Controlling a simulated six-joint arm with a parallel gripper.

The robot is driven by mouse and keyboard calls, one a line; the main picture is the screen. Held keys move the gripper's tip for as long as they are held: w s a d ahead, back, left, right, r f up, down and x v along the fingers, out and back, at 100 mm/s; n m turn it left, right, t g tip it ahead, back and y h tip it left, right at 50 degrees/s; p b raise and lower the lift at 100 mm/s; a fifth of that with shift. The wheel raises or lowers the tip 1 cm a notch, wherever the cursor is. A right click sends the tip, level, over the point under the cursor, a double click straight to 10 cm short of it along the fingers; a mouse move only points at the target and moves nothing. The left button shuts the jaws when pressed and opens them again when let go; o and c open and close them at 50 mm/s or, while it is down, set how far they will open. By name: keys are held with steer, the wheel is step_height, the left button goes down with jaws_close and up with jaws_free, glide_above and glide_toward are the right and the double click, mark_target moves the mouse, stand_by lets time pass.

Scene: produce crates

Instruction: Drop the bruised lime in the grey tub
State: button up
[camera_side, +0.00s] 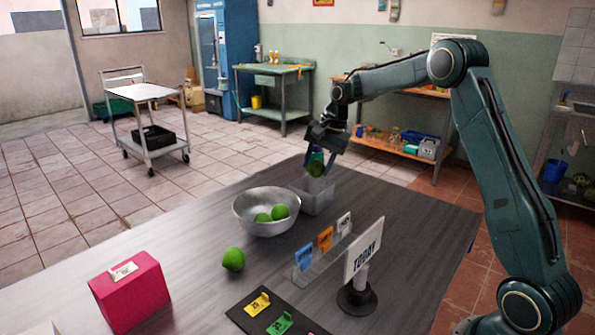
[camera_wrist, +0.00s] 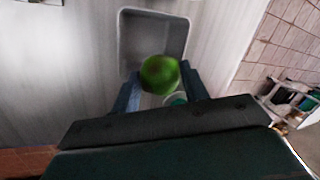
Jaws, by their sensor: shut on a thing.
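My gripper (camera_side: 317,170) is shut on a green lime (camera_wrist: 160,73), which sits between its two blue fingers. The held lime also shows in the side view (camera_side: 316,169), partly behind a finger. The grey tub (camera_side: 326,203) is a small rectangular open bin on the table. The lime is above the tub's opening in the side view. In the wrist view the tub (camera_wrist: 124,45) lies beyond and below the lime, and the part of it I see inside looks empty. The picture is too soft to show a bruise clearly.
A metal bowl (camera_side: 252,226) with green limes stands next to the tub, its rim close by. Another lime (camera_side: 233,259) lies on the table (camera_side: 200,285). A TODAY sign (camera_side: 363,250), a rack of coloured tags (camera_side: 325,250) and a pink box (camera_side: 130,295) stand nearer.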

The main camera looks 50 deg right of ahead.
steer(key=shift+f, duration=1.5)
steer(key=o, duration=1.1)
steer(key=shift+c, duration=0.2)
steer(key=shift+r, duration=0.2)
steer(key=v, duration=1.3)
steer(key=shift+r, duration=0.25)
